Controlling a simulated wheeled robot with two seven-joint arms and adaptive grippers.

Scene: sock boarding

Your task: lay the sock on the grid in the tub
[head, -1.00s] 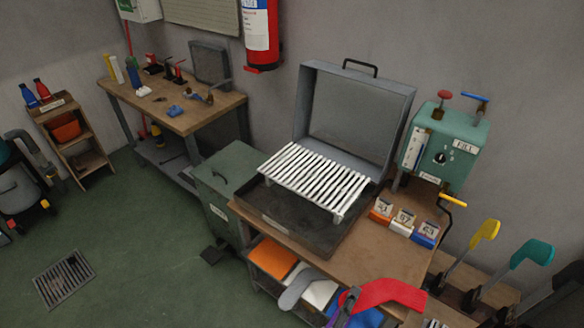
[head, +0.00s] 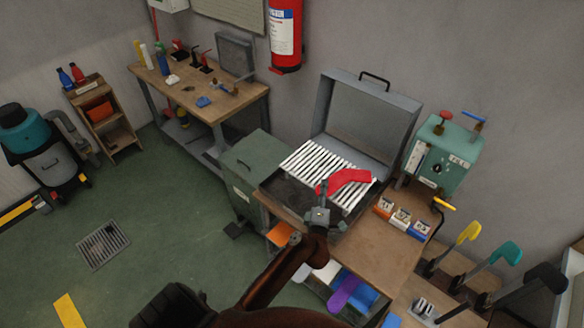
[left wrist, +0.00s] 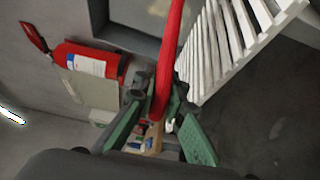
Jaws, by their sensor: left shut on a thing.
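The red sock (head: 352,181) shows in the head view in front of the right part of the white slatted grid (head: 312,163). My left gripper (head: 323,188) is shut on the sock near its left end. In the left wrist view the sock (left wrist: 171,40) runs up from between the fingers (left wrist: 160,105), beside the grid (left wrist: 222,45). I cannot tell whether the sock touches the slats. The grid sits at the dark tub (head: 284,190), whose grey lid (head: 368,118) stands open behind. My right gripper is out of view.
A green box with levers (head: 442,158) and small labelled blocks (head: 402,216) stand right of the tub. Yellow, teal and black upright shapes (head: 510,254) stand at the far right. A purple item (head: 343,292) lies on the shelf below.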

